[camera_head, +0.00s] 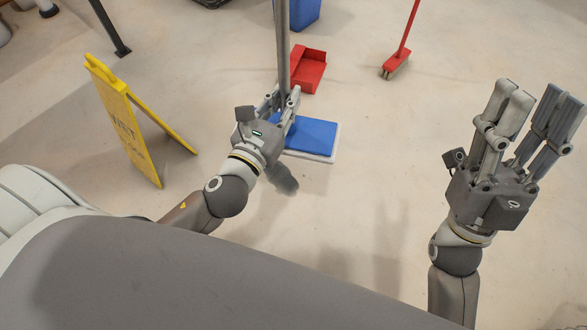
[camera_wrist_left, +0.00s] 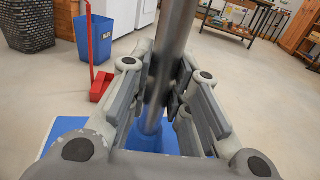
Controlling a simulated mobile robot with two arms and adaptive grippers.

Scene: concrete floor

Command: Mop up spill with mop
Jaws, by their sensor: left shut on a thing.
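The mop has a grey metal pole (camera_head: 282,40) and a flat blue head with a pale edge (camera_head: 312,136) lying on the floor. My left gripper (camera_head: 283,97) is shut on the pole above the head. In the left wrist view the pole (camera_wrist_left: 172,40) stands between the fingers, with the blue head (camera_wrist_left: 50,132) below, partly hidden by the gripper. My right gripper (camera_head: 531,100) is open and empty, raised at the right. A small dark patch (camera_head: 284,181) shows beside my left wrist; I cannot tell whether it is the spill.
A yellow wet-floor sign (camera_head: 125,118) stands at the left. A red dustpan (camera_head: 308,72) is just behind the mop head, near a blue bin (camera_head: 303,12). A red-handled broom (camera_head: 397,64) stands further right. The floor between the mop and my right arm is clear.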

